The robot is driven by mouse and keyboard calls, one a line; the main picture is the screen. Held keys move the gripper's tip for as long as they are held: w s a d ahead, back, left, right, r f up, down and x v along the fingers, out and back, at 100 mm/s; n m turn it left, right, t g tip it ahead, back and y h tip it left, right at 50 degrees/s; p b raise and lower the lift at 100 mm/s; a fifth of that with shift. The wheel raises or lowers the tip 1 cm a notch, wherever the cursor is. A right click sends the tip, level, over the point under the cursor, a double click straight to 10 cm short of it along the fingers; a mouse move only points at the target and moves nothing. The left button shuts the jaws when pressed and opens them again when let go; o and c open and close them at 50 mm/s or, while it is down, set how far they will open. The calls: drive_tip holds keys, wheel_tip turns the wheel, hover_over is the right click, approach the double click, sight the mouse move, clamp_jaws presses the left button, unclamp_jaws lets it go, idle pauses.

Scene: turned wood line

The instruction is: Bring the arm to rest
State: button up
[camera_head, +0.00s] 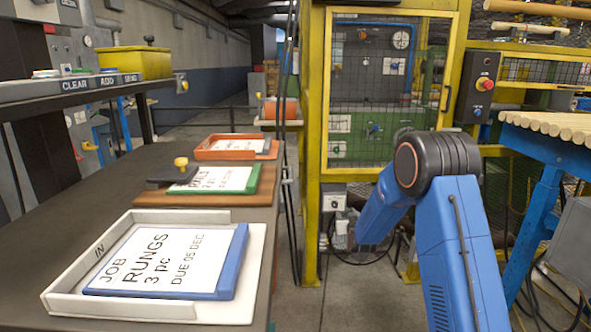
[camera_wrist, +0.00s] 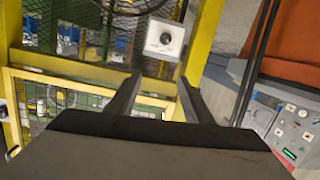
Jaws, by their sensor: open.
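My blue arm is bent at its dark joint, right of centre in the head view, with the forearm sloping down to the left. My gripper (camera_head: 343,236) is at the end of it, in front of the yellow-framed cage and small there. In the wrist view my gripper (camera_wrist: 158,82) has its two dark fingers apart with nothing between them. A white box with a black knob (camera_wrist: 163,38) shows beyond the fingertips.
On the bench at left lie a white IN tray (camera_head: 75,284) with a blue-edged RUNGS card (camera_head: 165,262), a green-framed card (camera_head: 222,180) and an orange tray (camera_head: 238,148). The yellow cage (camera_head: 312,160) stands behind my arm. A blue rack with wooden rods (camera_head: 553,124) is at right.

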drive_tip(key=s+d+r+g, duration=0.15)
drive_tip(key=s+r, duration=0.35)
drive_tip(key=s, duration=0.5)
drive_tip(key=s+d+r+g, duration=0.1)
drive_tip(key=s+r+g, duration=0.1)
drive_tip(key=s+r, duration=0.6)
drive_tip(key=s+d+r+g, duration=0.1)
drive_tip(key=s+r+g, duration=0.15)
drive_tip(key=s, duration=0.85)
drive_tip(key=s+d+f+g, duration=0.1)
drive_tip(key=s+g, duration=0.1)
drive_tip(key=s, duration=1.7)
drive_tip(key=s+d+m+g, duration=0.1)
drive_tip(key=s+g, duration=0.2)
drive_tip(key=s, duration=1.6)
drive_tip(key=shift+s+d+f, duration=0.25)
drive_tip(key=shift+s+f, duration=0.1)
drive_tip(key=shift+s, duration=0.05)
drive_tip(key=shift+o, duration=0.6)
drive_tip(key=shift+w, duration=0.1)
